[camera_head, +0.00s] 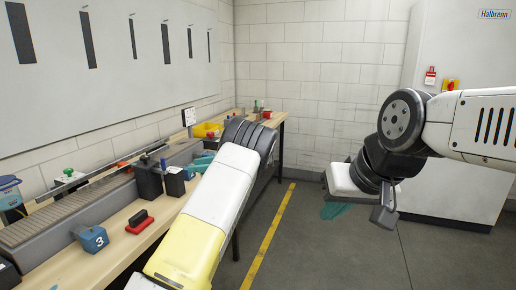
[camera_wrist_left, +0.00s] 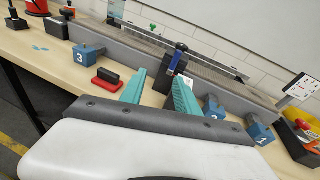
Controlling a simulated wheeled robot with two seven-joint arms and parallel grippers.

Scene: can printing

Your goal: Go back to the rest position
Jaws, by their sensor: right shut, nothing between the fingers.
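A black block with a blue handle (camera_wrist_left: 177,62) stands beyond the fingers. My right gripper (camera_head: 333,211) hangs over the floor at the right, away from the bench. Its teal fingers are shut and empty, partly hidden by the wrist.
A grey conveyor (camera_head: 75,218) runs along the bench. A blue block marked 3 (camera_head: 92,239) and a red stamp with a black handle (camera_head: 140,222) lie in front of it. A yellow bin (camera_head: 207,130) is at the far end. A white cabinet (camera_head: 440,75) stands behind my right arm.

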